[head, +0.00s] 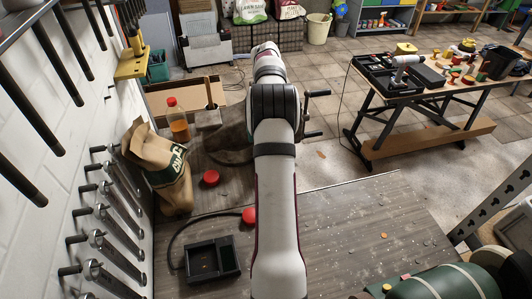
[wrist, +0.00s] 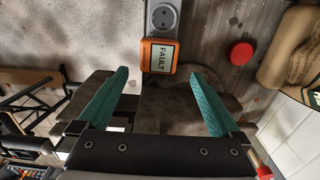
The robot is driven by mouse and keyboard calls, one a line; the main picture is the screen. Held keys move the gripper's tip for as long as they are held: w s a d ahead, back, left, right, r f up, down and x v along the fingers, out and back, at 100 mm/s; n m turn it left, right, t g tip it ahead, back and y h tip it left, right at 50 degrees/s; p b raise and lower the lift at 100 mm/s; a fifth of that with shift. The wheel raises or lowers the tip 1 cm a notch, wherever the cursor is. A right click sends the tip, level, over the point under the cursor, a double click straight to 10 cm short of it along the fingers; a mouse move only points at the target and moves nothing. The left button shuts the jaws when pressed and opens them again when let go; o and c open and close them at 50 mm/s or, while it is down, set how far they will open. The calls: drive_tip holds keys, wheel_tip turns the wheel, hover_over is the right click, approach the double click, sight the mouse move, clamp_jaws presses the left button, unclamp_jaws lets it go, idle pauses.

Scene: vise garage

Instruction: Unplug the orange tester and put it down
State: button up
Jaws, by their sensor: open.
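The orange tester (wrist: 159,56) shows in the wrist view with a label reading "FAULT". It sits at the end of a grey socket strip (wrist: 163,18) with a round outlet beside it. It appears plugged into the strip, though the contact is hidden. My gripper (wrist: 159,75) is open, with teal fingers left and right of the tester's near edge. A gap shows on both sides, and nothing is held. How far the fingertips are above the tester is hard to tell. In the head view, my arm hides the tester and the gripper.
A red round cap (wrist: 240,53) lies right of the tester; red caps (head: 211,177) also show in the head view. A paper bag (head: 167,170), an orange bottle (head: 177,122) and a black tray (head: 212,262) stand on the workbench (head: 345,225).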

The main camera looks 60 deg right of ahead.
wheel_tip(320, 180, down, 9)
idle(0.8)
drive_tip(key=shift+s+d, duration=0.1)
idle(0.5)
idle(0.5)
clamp_jaws()
drive_tip(key=shift+r, duration=3.05)
